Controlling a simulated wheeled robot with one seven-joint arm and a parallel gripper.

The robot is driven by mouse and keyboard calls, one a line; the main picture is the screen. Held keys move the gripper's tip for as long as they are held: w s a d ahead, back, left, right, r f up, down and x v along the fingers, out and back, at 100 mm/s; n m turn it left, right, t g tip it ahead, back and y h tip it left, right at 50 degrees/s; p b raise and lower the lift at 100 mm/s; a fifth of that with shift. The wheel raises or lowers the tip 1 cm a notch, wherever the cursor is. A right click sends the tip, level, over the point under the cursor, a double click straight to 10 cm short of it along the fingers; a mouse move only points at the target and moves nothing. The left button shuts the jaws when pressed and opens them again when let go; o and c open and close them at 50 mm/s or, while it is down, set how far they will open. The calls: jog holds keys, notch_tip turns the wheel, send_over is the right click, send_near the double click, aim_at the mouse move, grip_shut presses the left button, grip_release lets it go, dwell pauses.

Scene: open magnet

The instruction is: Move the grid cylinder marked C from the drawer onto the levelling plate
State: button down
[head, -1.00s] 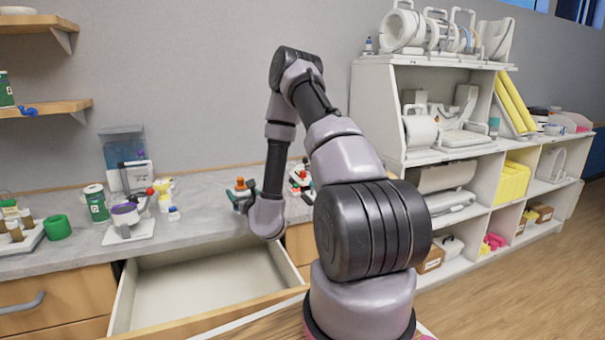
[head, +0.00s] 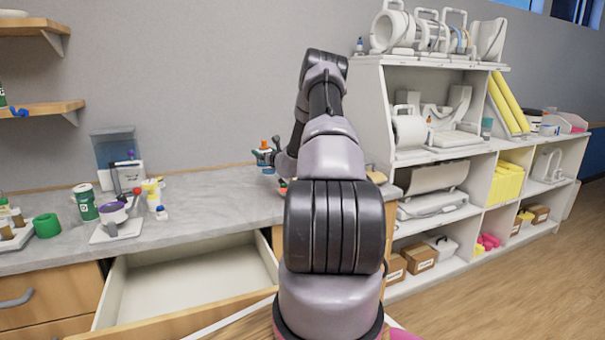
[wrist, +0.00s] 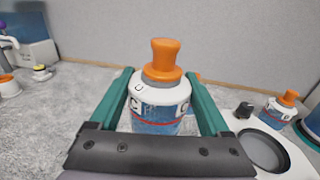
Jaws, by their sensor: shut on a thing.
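The grid cylinder marked C (wrist: 160,108) has a white collar with letters, a blue gridded body and an orange knob on top. It stands upright between my gripper's (wrist: 158,76) two teal fingers, which are shut on it. In the head view my gripper (head: 265,157) is over the back of the counter with the orange knob showing; my arm hides part of that area. A white plate with a round empty recess, seemingly the levelling plate (wrist: 299,161), is at the right of the wrist view. A similar orange-topped cylinder (wrist: 279,109) stands at its far side.
The open drawer (head: 128,292) below the counter looks empty. On the left of the counter (head: 225,200) are a purple-bowled device (head: 112,213), a green jar (head: 86,203) and a green ring (head: 47,226). A white shelf unit (head: 372,110) stands to the right.

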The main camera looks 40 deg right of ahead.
jog(key=s+d+r+m+h, duration=0.1)
jog(key=d+r+m+h, duration=0.2)
jog(key=d, duration=1.5)
jog(key=shift+n+g, duration=0.3)
jog(key=shift+n, duration=0.2)
jog(key=shift+s+d+f, duration=0.1)
jog(key=shift+d+f, duration=0.1)
jog(key=shift+f, duration=1.2)
jog(key=shift+s+d+f, duration=0.1)
jog(key=shift+d+f, duration=0.1)
jog(key=shift+f, duration=1.15)
jog(key=shift+s+d+f, duration=0.1)
jog(key=shift+d+f, duration=0.1)
jog(key=shift+f, duration=1.2)
jog(key=shift+f, duration=0.1)
jog(key=shift+f, duration=0.2)
grip_release()
